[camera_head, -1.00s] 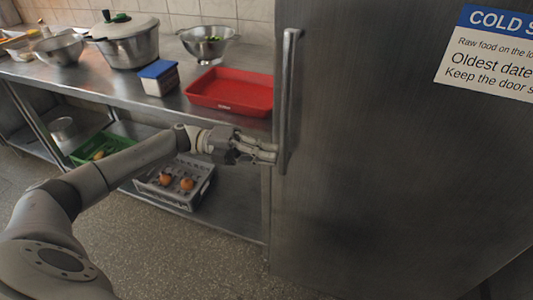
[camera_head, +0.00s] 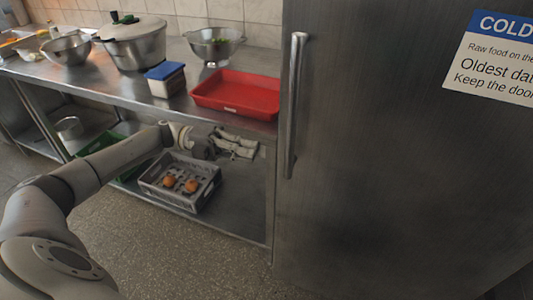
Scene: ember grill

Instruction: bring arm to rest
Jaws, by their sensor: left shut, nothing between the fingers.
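My left arm comes in from the left and reaches forward. Its gripper (camera_head: 243,147) is shut and empty. In the picture it lies in front of the table's lower opening, below the red tray and to the left of the fridge handle (camera_head: 294,105), with a visible gap to the handle. The fridge door (camera_head: 390,170) is closed. My right gripper is not in view.
The steel table (camera_head: 185,106) bears a red tray (camera_head: 240,112), a blue-lidded box (camera_head: 166,82), a big pot (camera_head: 137,45), a colander (camera_head: 214,47) and bowls. Below stand a grey crate (camera_head: 205,195) with orange items and a green crate (camera_head: 100,143). The floor in front is clear.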

